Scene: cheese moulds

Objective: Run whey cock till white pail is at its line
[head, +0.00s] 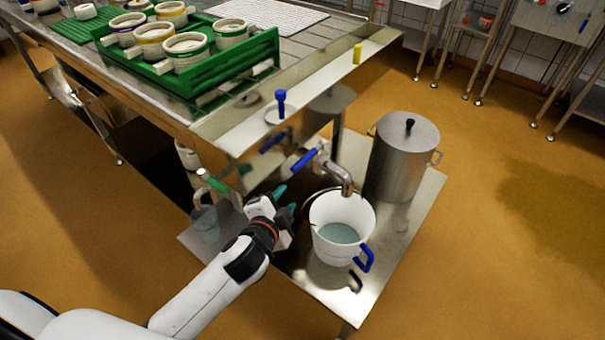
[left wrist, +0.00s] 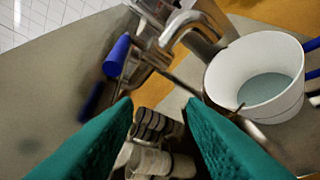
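The white pail (head: 325,212) stands upright on a low steel shelf, with pale bluish liquid (head: 339,233) inside and a blue grip on its right. It also shows in the left wrist view (left wrist: 228,75). I cannot make out a fill line. The steel whey cock (head: 339,174) has its spout over the pail's back rim and a blue lever (head: 305,160) to its left; I see no clear stream. In the left wrist view a blue lever (left wrist: 117,54) lies ahead and left of my fingers. My left gripper (head: 287,200) is open and empty, left of the pail and below the cock. My right gripper is out of view.
A lidded steel pot (head: 400,165) stands behind the pail. A clear jug (head: 206,222) is at the shelf's left. Above is the draining table (head: 300,45) with a green crate (head: 190,78) of moulds. Open floor (head: 480,250) lies to the right.

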